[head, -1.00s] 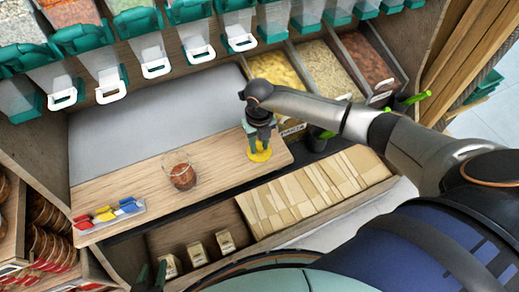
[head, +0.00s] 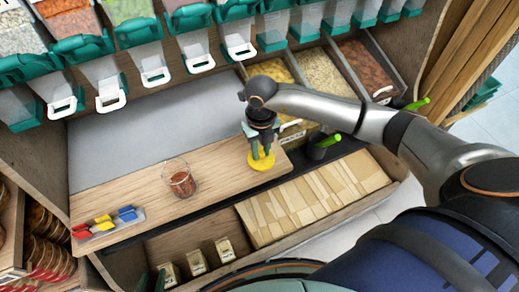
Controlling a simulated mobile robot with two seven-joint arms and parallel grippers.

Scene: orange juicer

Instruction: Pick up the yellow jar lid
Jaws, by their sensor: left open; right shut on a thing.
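The yellow jar lid (head: 261,165) is a flat round disc at the right end of the wooden counter. My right gripper (head: 261,152) points down at it from above and is shut on it, its greenish fingers covering part of it. I cannot tell whether the lid touches the counter or is slightly raised. A glass jar (head: 179,180) with reddish-brown contents stands open on the counter, left of the lid. My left gripper (head: 154,280) is open at the bottom edge, with only its dark fingertips showing, well away from the lid.
A small tray (head: 108,222) with red, yellow and blue items lies at the counter's left end. Teal-lidded dispensers (head: 157,68) hang above the back. Food bins (head: 320,70) stand behind right. The grey counter back is clear.

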